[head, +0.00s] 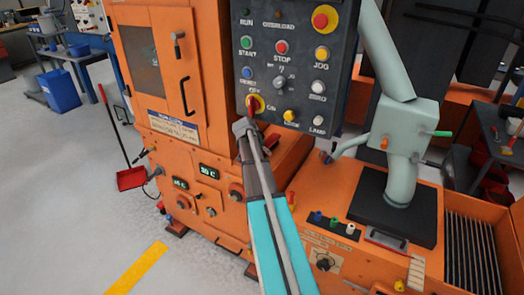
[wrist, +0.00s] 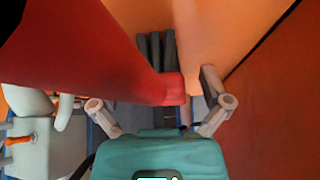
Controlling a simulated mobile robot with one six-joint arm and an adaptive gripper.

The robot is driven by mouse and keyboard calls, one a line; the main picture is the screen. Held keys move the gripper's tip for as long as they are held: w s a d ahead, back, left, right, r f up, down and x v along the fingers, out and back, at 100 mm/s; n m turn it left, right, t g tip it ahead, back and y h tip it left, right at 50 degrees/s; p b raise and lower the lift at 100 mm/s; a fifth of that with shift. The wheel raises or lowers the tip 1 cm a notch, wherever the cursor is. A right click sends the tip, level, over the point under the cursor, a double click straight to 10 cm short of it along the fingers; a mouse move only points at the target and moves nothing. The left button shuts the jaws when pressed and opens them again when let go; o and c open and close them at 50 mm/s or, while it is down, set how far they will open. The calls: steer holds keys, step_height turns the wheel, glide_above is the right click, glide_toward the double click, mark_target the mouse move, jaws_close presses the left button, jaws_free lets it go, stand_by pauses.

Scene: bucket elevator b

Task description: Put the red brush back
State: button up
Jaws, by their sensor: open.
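A red long-handled tool with a wide pan-like foot (head: 131,178) stands on the floor left of the orange machine. I cannot tell if it is the red brush. A large red shape (wrist: 110,50) comes in close from the upper left. Its blocky end shows between the fingers, with no clear contact. I cannot tell what it is.
The control panel (head: 288,60) hangs close to my gripper. The orange cabinet (head: 160,70) is at its left; a grey-green machine column (head: 402,130) stands right. Blue bins (head: 60,90) are at the far left. The grey floor at lower left is clear.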

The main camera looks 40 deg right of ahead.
steer(key=shift+p+v, duration=0.75)
steer(key=shift+v, duration=0.15)
steer(key=shift+p+v, duration=0.75)
steer(key=shift+v, duration=0.1)
steer(key=s+a, duration=0.2)
steer(key=a, duration=0.7)
steer(key=s+a, duration=0.1)
steer(key=a, duration=0.9)
steer(key=shift+s+a+f+b, duration=0.15)
steer(key=shift+s+f+b, duration=0.15)
steer(key=shift+s, duration=0.1)
steer(key=s+a+f+n+y, duration=0.1)
steer(key=s+a+n+y, duration=0.1)
steer(key=s+a+n, duration=0.2)
steer(key=s+a+f+n+y, duration=0.1)
steer(key=s+a+n, duration=0.3)
steer(key=a, duration=0.6)
steer(key=s+a+f+n+g+y, duration=0.1)
steer(key=s+a+n+y, duration=0.2)
steer(key=a+n, duration=0.4)
steer(key=shift+s+a+n, duration=0.35)
steer(key=shift+s+n, duration=0.05)
steer(key=shift+s, duration=0.5)
steer(key=shift+r, duration=0.1)
